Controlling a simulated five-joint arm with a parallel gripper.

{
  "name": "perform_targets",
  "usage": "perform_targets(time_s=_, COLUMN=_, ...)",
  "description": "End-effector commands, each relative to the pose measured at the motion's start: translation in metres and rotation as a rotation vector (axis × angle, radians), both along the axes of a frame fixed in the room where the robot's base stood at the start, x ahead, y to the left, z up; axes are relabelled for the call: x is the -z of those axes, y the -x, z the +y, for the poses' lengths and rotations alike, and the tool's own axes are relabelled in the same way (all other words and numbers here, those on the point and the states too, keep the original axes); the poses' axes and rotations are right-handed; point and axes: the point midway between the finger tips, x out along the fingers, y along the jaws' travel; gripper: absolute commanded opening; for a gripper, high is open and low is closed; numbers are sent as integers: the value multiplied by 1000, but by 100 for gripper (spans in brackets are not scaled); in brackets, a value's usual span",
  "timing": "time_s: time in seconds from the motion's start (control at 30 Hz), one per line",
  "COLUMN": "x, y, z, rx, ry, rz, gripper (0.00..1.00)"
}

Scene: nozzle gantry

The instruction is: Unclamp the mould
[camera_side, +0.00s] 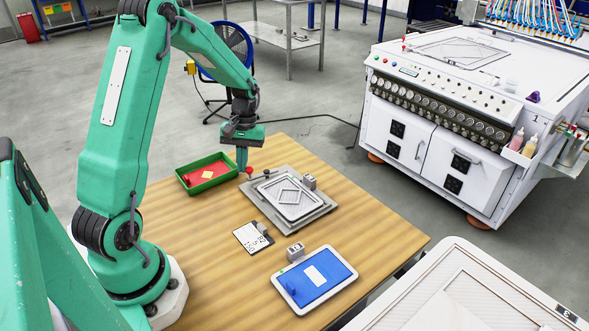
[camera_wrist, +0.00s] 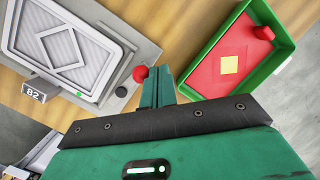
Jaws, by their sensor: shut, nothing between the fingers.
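The mould (camera_side: 290,194) is a light grey frame with a diamond outline, lying on a darker grey base plate (camera_side: 318,222) on the table. It also shows at the upper left of the wrist view (camera_wrist: 100,62). A red knob (camera_side: 249,170) on a dark lever sits at the base plate's far left corner. The knob shows in the wrist view (camera_wrist: 140,74) too. My gripper (camera_side: 241,172) points down, shut and empty, just left of the knob. In the wrist view its fingers (camera_wrist: 157,84) are right beside the knob. I cannot tell whether they touch it.
A green tray (camera_side: 207,188) with a red insert and yellow square stands left of my gripper. A white label card (camera_side: 252,237), a blue-topped panel (camera_side: 316,276) and small number blocks (camera_side: 295,252) lie nearer. A white machine (camera_side: 450,150) stands beyond the table at right.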

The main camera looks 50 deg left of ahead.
Motion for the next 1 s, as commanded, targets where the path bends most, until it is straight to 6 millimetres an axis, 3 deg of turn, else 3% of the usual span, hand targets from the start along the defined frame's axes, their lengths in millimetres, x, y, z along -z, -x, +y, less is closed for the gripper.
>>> perform_targets(time_s=0.27, x=1, y=0, z=6, rx=-2, ry=2, rz=-1, gripper=0)
perform_targets(time_s=0.6, x=8, y=2, z=41, rx=-8, ry=16, rz=-11, gripper=0)
perform_targets(time_s=1.0, x=-53, y=1, z=56, rx=-6, ry=19, rz=-18, gripper=0)
